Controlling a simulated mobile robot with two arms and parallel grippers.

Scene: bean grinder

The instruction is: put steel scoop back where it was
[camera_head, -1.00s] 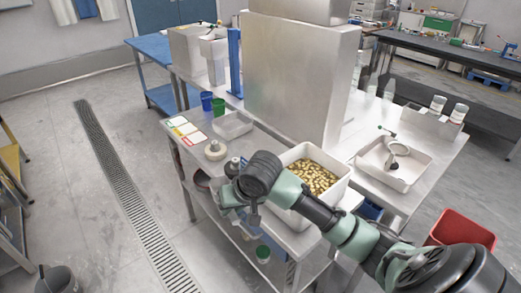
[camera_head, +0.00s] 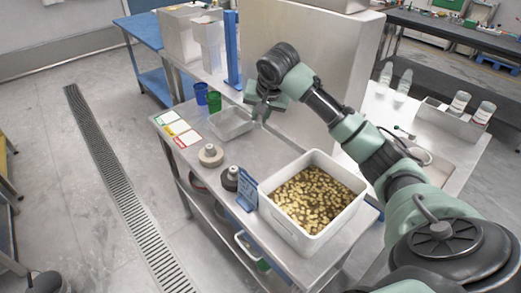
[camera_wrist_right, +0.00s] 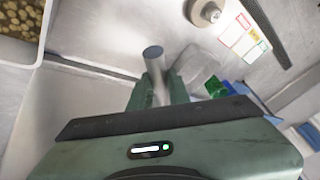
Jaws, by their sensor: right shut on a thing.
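My right gripper (camera_head: 262,107) hangs above the metal table, in front of the large metal housing and close to the shallow clear tray (camera_head: 232,122). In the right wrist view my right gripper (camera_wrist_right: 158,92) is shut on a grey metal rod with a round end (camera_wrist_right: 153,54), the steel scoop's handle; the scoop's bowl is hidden. In the head view the scoop is too hidden by the gripper to make out. My left gripper is not in view.
A white bin of beans (camera_head: 262,190) stands at the table's front right. A tall metal housing (camera_head: 315,85) rises behind.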

